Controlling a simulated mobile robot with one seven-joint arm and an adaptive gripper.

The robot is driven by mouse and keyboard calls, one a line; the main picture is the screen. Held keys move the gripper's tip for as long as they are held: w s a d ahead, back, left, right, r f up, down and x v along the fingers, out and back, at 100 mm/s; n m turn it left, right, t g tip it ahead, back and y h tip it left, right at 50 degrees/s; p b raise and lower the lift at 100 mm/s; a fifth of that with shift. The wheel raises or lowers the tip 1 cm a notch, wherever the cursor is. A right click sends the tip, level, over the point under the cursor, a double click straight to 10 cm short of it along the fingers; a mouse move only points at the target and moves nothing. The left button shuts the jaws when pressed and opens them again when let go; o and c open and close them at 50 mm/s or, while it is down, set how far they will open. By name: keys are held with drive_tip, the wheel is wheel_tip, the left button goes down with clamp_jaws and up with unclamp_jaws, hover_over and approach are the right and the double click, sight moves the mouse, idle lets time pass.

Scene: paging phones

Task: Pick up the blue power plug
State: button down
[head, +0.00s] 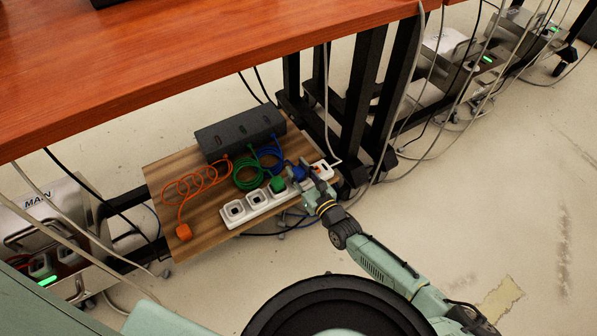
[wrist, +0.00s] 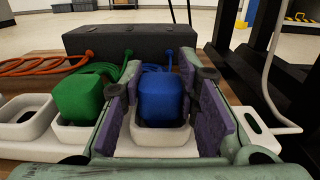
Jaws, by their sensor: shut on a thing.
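The blue power plug (head: 298,173) is upright in a socket of the white power strip (head: 247,218). In the wrist view the blue plug (wrist: 161,98) fills the space between my fingers, its base inside the white socket collar. My gripper (head: 308,181) is shut on the blue plug, with one purple-padded finger on each side; my gripper also shows in the wrist view (wrist: 160,80). A blue cable runs from the plug back to a dark grey box. The plug's underside is hidden in the socket.
A green plug (wrist: 80,98) stands in the socket just left of my gripper. An orange plug (head: 183,232) lies on the wooden board (head: 205,219). The dark grey box (head: 240,132) is behind; black table legs (head: 357,100) stand to the right.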

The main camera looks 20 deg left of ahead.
sight(299, 170)
drive_tip(key=shift+r, duration=0.55)
wheel_tip(299, 170, up, 2)
drive_tip(key=shift+r+p, duration=0.2)
drive_tip(key=shift+p, duration=0.2)
drive_tip(key=w+d+r+p+v, duration=0.1)
drive_tip(key=p+v, duration=0.7)
drive_tip(key=v, duration=0.8)
drive_tip(key=shift+a, duration=0.1)
